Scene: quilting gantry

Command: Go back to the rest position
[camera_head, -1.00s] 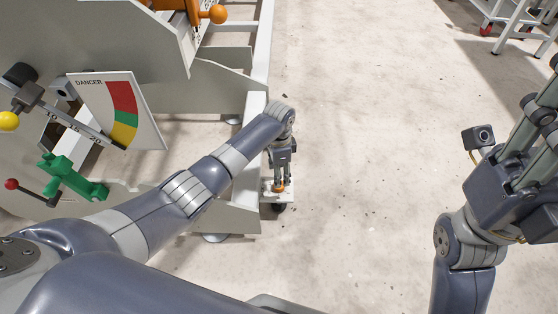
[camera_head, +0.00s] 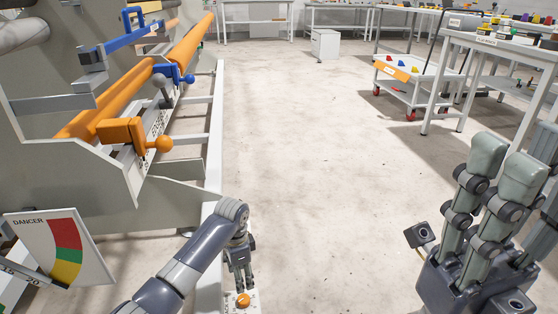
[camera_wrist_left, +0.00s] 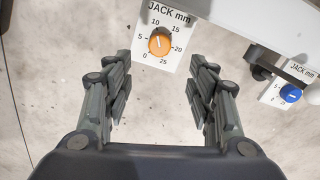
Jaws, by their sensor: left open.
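My left gripper (camera_head: 241,278) points down beside the gantry's lower rail, just above an orange jack knob (camera_head: 243,300). In the left wrist view my left gripper (camera_wrist_left: 160,100) is open, with nothing between its fingers. The orange knob (camera_wrist_left: 160,42) sits on a white "JACK mm" dial plate (camera_wrist_left: 148,62), beyond the fingertips and apart from them. My right gripper (camera_head: 498,190) is raised at the right side of the head view, its fingers apart and empty.
The gantry frame (camera_head: 212,160) runs along the left, with orange rollers (camera_head: 105,100) and a "DANCER" gauge (camera_head: 62,248). A blue jack knob (camera_wrist_left: 290,94) shows in the left wrist view. A white cart (camera_head: 405,85) and tables stand at back right. The middle floor is clear.

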